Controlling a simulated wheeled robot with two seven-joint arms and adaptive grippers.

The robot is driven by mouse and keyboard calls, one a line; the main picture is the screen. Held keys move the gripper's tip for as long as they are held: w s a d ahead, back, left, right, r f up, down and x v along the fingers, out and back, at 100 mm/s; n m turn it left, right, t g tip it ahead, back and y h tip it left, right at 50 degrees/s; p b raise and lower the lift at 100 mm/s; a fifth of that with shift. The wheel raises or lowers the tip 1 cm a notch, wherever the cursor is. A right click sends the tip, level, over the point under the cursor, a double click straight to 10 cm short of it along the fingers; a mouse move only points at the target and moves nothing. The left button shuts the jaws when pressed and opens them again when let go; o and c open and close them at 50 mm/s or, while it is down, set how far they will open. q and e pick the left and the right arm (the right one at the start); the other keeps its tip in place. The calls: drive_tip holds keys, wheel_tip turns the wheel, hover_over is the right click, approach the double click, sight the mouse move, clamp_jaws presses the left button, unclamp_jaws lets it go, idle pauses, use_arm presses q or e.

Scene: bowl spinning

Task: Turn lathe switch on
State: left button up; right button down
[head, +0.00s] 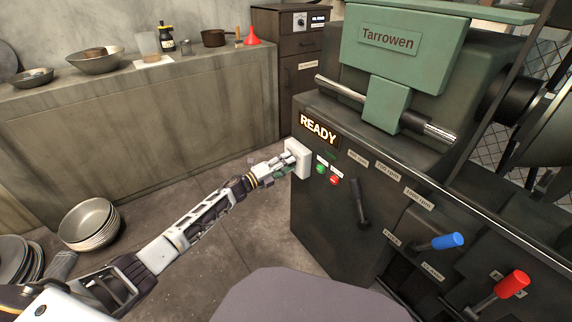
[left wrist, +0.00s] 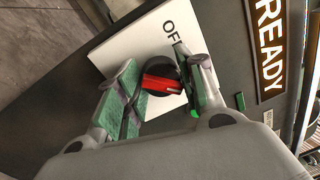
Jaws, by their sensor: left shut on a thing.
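The lathe switch is a red rotary knob (left wrist: 160,84) on a black round base, set on a white plate (left wrist: 130,46) printed "OFF", partly covered by my finger. In the head view the white plate (head: 303,153) sits at the left end of the dark lathe front. My left gripper (head: 287,164) is at the plate and hides the knob there. In the left wrist view its two green-padded fingers (left wrist: 163,76) stand on either side of the knob, shut on it. The knob's white mark points right in that view. My right gripper is not in view.
A lit "READY" sign (head: 319,129) is beside the plate, with green (head: 321,168) and red (head: 335,180) buttons just below it. A black lever (head: 360,208), a blue-handled lever (head: 447,241) and a red-handled lever (head: 512,284) lie further right. Stacked bowls (head: 88,222) stand at lower left.

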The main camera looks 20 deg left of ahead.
use_arm(q)
drive_tip(key=shift+f, duration=0.15)
drive_tip(key=o, duration=1)
drive_tip(key=shift+s+a, duration=0.1)
drive_tip(key=v, duration=1.1)
drive_tip(key=shift+s+a, duration=0.15)
drive_tip(key=shift+s, duration=0.15)
idle(0.4)
